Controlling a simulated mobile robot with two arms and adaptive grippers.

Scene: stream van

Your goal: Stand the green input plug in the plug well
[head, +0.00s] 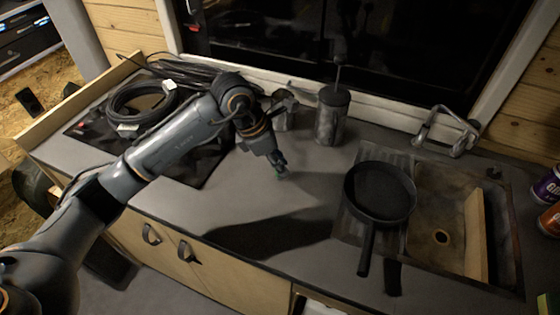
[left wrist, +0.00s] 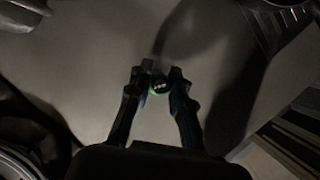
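My left gripper (head: 282,172) points down, low over the grey counter's middle. In the left wrist view its two fingers (left wrist: 159,76) are closed about the green input plug (left wrist: 159,86), which shows as a small dark round end with a green edge. A little green also shows at the fingertips in the head view. Whether the plug touches the counter, I cannot tell. I cannot make out the plug well in either view. My right gripper is not in view.
A coiled black cable (head: 141,101) lies at the counter's left. A dark press pot (head: 332,115) and a smaller jar (head: 283,113) stand at the back. A black pan (head: 379,192) lies by the sink (head: 436,212). The counter (head: 224,204) around my left gripper is clear.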

